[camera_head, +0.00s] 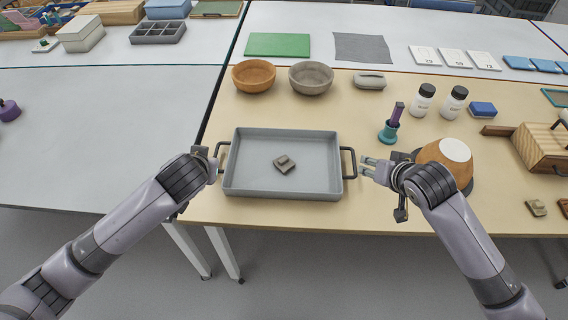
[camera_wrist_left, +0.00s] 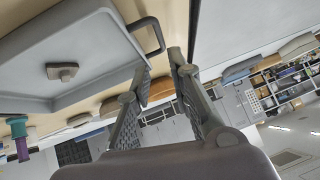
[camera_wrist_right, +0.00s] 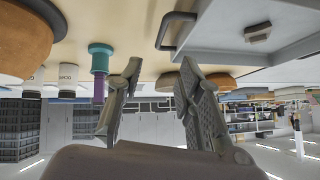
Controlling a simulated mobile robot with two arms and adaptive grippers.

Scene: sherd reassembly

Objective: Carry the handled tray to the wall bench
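The grey handled tray (camera_head: 250,185) sits on the tan bench top (camera_head: 215,205) with a small brown-grey sherd (camera_head: 284,164) inside. It has a dark handle at each short side. My left gripper (camera_head: 213,164) is at the left handle (camera_head: 220,152); in the left wrist view its parted fingertips (camera_wrist_left: 160,66) are near the handle (camera_wrist_left: 153,35), with no grip visible. My right gripper (camera_head: 368,167) is just right of the right handle (camera_head: 352,163). In the right wrist view its fingers (camera_wrist_right: 160,70) are spread and empty, and the handle (camera_wrist_right: 170,30) is beyond them.
Behind the tray stand an orange bowl (camera_head: 254,76) and a grey bowl (camera_head: 311,78). A teal-based purple tool (camera_head: 391,125), white bottles (camera_head: 423,101) and an orange pot (camera_head: 445,160) are near my right gripper. A white table (camera_head: 90,120) lies left.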

